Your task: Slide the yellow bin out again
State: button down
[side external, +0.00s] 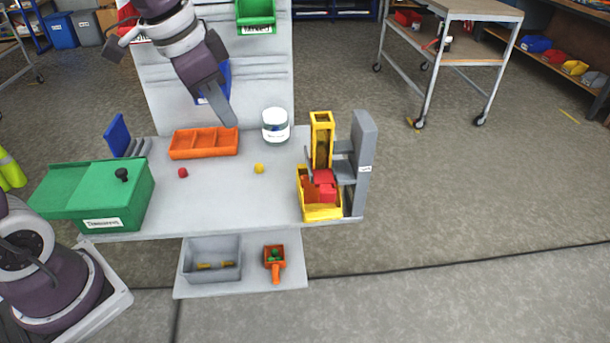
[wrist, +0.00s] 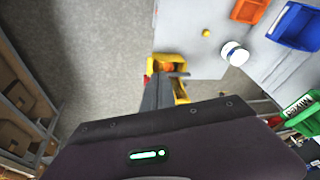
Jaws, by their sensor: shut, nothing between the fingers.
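The yellow bin (side external: 322,213) stands at the right end of the table, with red contents showing in it. It sits at the foot of a tall yellow frame (side external: 321,117) and beside a grey upright stand (side external: 364,150). My gripper (side external: 229,122) is shut and empty, above the back of the table, left of the bin and apart from it. In the wrist view, my gripper's grey fingers (wrist: 158,82) point toward yellow parts (wrist: 180,90) at the table's edge and hide some of them.
An orange divided tray (side external: 204,143) and a white jar (side external: 275,125) are at the back. A red ball (side external: 182,173) and a yellow ball (side external: 259,168) lie mid-table. A green box (side external: 103,195) stands left. The front middle is clear.

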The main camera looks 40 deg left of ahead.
jog(key=w+a+f+m+g+h, duration=0.1)
jog(key=w+f+m, duration=0.2)
jog(key=w+f, duration=0.65)
jog(key=m+h, duration=0.1)
jog(key=h, duration=0.1)
send_near(301, 170)
notch_tip(301, 170, up, 3)
jog(key=s+d, duration=0.2)
jog(key=d, duration=0.1)
jog(key=x, duration=1)
jog(key=shift+s+a+f, duration=0.1)
jog(key=shift+s+a, duration=0.1)
jog(key=shift+a, duration=0.1)
jog(key=shift+s+a, duration=0.1)
jog(key=s+a, duration=1.2)
jog(key=shift+a, duration=0.3)
